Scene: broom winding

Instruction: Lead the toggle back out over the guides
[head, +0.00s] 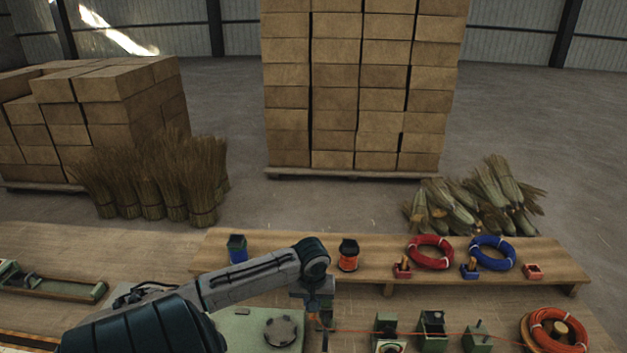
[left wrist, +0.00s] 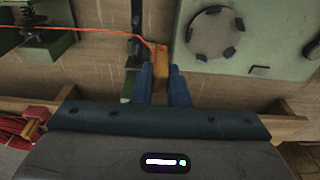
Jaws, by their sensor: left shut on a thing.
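The toggle (left wrist: 161,60) is a small wooden peg with the orange cord (left wrist: 90,32) at its end. My left gripper (left wrist: 163,78) is shut on it, with a blue finger on each side. In the head view my left gripper (head: 322,302) hangs over the bench, left of the guides; the toggle is hard to make out there. The cord runs right from it past the green guide blocks (head: 432,328) (head: 385,331) and another green block (head: 478,339) to the orange coil (head: 545,318). My right gripper is out of view.
A green plate with a round disc (head: 280,331) lies beside my left gripper. A raised shelf (head: 380,265) behind holds a blue spool (head: 237,248), an orange spool (head: 348,255), a red coil (head: 431,240) and a blue coil (head: 492,240). A dark upright post stands close to the gripper.

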